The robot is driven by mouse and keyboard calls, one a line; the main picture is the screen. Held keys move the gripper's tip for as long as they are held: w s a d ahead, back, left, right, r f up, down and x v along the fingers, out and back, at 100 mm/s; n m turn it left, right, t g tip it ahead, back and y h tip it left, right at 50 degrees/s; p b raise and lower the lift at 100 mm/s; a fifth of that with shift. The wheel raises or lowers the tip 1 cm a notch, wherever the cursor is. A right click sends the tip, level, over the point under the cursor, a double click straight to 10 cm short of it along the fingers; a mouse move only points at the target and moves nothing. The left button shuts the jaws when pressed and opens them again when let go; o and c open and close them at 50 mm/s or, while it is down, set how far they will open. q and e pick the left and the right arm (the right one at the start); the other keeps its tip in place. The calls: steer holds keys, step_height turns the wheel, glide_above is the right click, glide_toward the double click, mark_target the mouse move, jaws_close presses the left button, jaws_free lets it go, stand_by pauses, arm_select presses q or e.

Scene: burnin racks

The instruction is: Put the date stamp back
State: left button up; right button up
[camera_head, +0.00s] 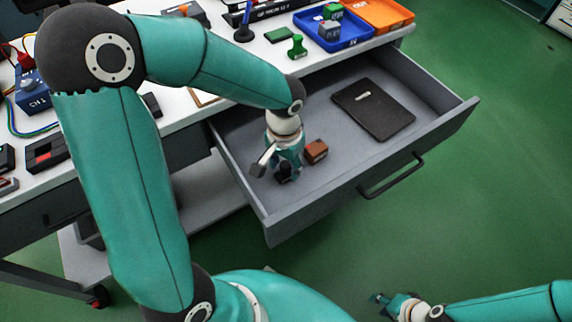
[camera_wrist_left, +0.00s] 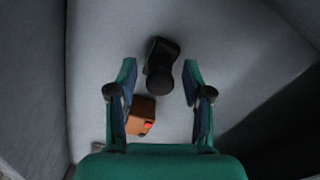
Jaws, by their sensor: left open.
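A black stamp with a round knob (camera_wrist_left: 160,68), which looks like the date stamp, lies on the floor of the open drawer (camera_head: 440,92). In the head view it is partly hidden by my gripper. My left gripper (camera_head: 284,168) is down inside the drawer's near-left end. Its fingers are open, one on each side of the black stamp in the left wrist view, with gaps showing. A brown block with a red mark (camera_wrist_left: 141,115) lies close to the left finger; it also shows in the head view (camera_head: 316,151). My right gripper (camera_head: 384,300) is low over the floor, away from the drawer.
A dark flat folder (camera_head: 374,109) lies in the drawer's right half. On the bench stand a green stamp (camera_head: 297,46), a green pad (camera_head: 279,34), a blue tray (camera_head: 350,42) and an orange tray (camera_head: 385,26). The drawer walls enclose my left gripper.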

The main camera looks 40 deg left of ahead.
mark_target(285, 164)
arm_select(q)
steer(key=shift+r, duration=0.25)
step_height(285, 164, up, 12)
steer(key=p, duration=0.2)
steer(key=shift+p, duration=0.35)
steer(key=shift+f, duration=0.15)
